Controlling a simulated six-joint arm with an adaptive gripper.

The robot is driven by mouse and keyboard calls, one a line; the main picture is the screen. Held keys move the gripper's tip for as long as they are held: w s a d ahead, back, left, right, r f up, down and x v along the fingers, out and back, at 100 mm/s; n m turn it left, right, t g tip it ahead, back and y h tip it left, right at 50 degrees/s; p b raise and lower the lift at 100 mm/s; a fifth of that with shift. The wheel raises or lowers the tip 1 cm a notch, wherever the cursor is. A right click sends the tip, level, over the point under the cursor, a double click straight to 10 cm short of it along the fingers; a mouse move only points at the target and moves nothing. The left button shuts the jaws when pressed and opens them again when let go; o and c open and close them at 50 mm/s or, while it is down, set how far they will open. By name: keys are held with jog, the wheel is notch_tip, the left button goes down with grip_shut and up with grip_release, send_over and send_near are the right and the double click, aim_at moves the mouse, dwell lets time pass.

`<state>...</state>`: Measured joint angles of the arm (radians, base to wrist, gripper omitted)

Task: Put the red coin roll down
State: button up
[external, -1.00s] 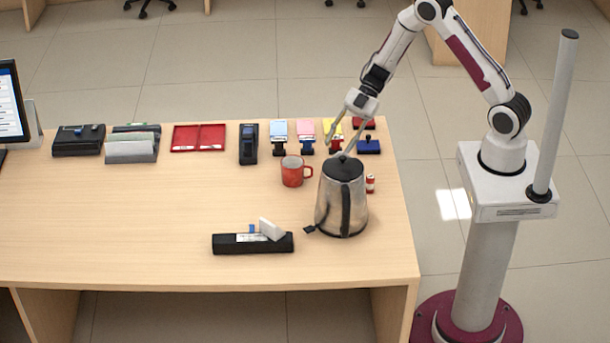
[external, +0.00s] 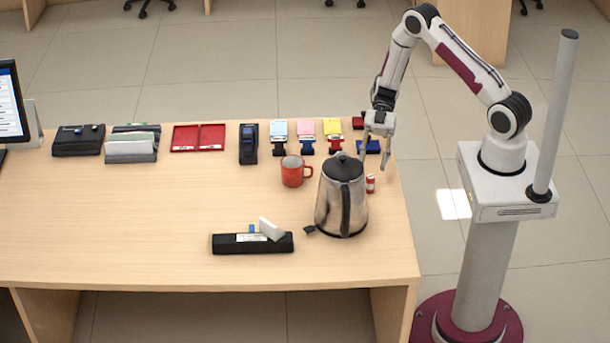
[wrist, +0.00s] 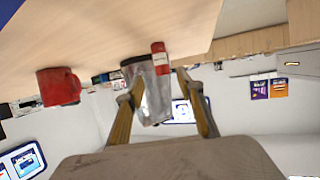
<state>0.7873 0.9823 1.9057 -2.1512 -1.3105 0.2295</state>
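The red coin roll (external: 370,184), red with a white band, stands upright on the counter just right of the steel kettle (external: 341,200). In the wrist view the coin roll (wrist: 160,58) appears beyond the fingertips, in line with the gap between them, with the kettle (wrist: 152,95) behind it. My gripper (external: 375,164) is open and empty, fingers pointing down, above and slightly behind the roll. In the wrist view both fingers (wrist: 163,78) are spread apart with nothing between them. The kettle partly hides the roll's left side in the external view.
A red mug (external: 292,171) stands left of the kettle. Stamps, ink pads and a red tray (external: 198,138) line the back edge. A black holder (external: 252,243) lies at front. The counter's right edge is close to the roll; the left middle is clear.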

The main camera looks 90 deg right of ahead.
aim_at(370, 183)
jog(key=shift+x, duration=1.3)
jog(key=shift+s+f+x, duration=0.15)
jog(key=shift+f+x, duration=0.05)
jog(key=shift+x, duration=1.1)
jog(key=shift+s+f+x, duration=0.1)
jog(key=shift+f+x, duration=0.1)
jog(key=shift+x, duration=1.15)
jog(key=shift+d, duration=0.15)
grip_shut()
